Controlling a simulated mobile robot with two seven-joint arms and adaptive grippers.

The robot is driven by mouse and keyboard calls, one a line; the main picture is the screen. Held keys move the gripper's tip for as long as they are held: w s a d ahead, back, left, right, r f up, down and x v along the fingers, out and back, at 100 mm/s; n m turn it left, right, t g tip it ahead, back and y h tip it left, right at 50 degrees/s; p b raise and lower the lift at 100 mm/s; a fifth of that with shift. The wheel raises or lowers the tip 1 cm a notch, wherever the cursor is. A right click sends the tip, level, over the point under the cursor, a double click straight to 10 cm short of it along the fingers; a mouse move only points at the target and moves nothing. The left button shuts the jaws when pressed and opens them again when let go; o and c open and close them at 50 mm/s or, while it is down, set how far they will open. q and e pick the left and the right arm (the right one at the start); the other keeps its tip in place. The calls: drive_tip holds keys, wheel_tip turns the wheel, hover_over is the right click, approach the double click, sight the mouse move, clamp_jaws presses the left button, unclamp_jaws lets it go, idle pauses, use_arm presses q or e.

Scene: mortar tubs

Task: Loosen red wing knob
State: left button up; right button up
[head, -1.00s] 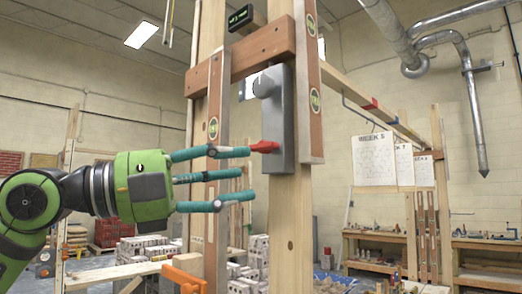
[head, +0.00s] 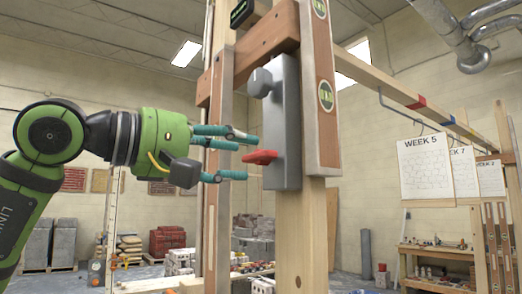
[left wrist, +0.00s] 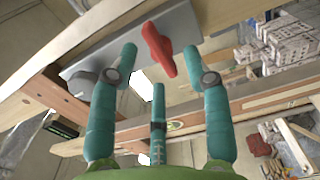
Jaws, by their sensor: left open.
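The red wing knob (head: 260,157) sticks out from the lower part of a grey metal box (head: 286,125) on an upright wooden post. A round grey knob (head: 260,83) sits above it on the same box. My left gripper (head: 250,158) is open, its teal fingers pointing right toward the red knob. In the left wrist view the red knob (left wrist: 158,48) lies ahead of and between the spread fingertips (left wrist: 160,62); I see no finger closed on it. The grey box (left wrist: 140,45) and grey round knob (left wrist: 80,83) show behind. My right gripper is not in view.
A wooden crosspiece (head: 262,45) and a spirit level (head: 320,95) on the post flank the box. Another upright (head: 218,200) stands close behind my fingers. Shelves and hung sheets (head: 425,165) are farther back at right.

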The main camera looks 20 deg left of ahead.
sight(253, 158)
use_arm(q)
drive_tip(key=p+x, duration=0.1)
drive_tip(key=x, duration=0.2)
drive_tip(key=shift+w+d, duration=0.2)
drive_tip(key=shift+w, duration=0.05)
drive_tip(key=shift+w+d, duration=0.2)
drive_tip(key=shift+w, duration=0.05)
drive_tip(key=shift+w+d+f, duration=0.1)
clamp_jaws()
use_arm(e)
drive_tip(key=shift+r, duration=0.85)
use_arm(q)
drive_tip(key=shift+f, duration=0.1)
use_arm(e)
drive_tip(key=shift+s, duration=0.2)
